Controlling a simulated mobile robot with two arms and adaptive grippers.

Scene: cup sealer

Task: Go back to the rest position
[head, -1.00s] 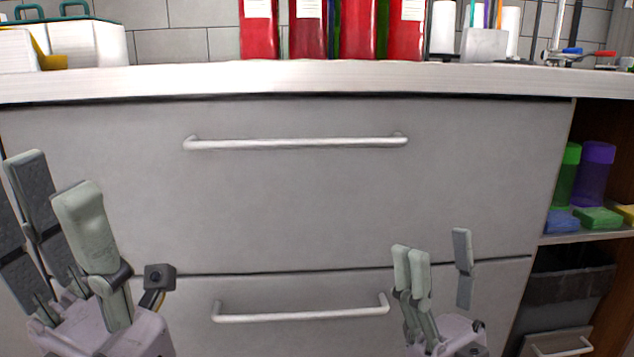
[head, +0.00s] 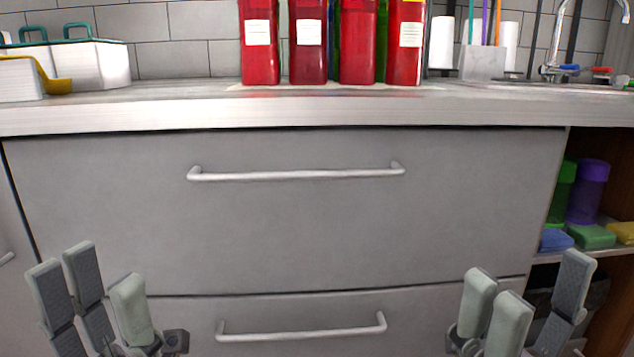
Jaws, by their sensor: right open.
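My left gripper (head: 98,290) is at the lower left of the head view, in front of the grey drawers. Its fingers point up and stand apart, with nothing between them. My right gripper (head: 530,295) is at the lower right, also with fingers up, open and empty. Neither gripper appears to touch the drawer fronts. The upper drawer front (head: 300,235) with its bar handle (head: 297,175) and the lower drawer handle (head: 302,330) lie between the two grippers in the picture. Both drawers are shut.
A countertop (head: 300,112) runs across above the drawers. Several red bottles (head: 357,50) stand on it, with white containers (head: 90,65) at left and a tap (head: 562,50) at right. An open shelf at right holds a purple cup (head: 588,192) and sponges (head: 591,237).

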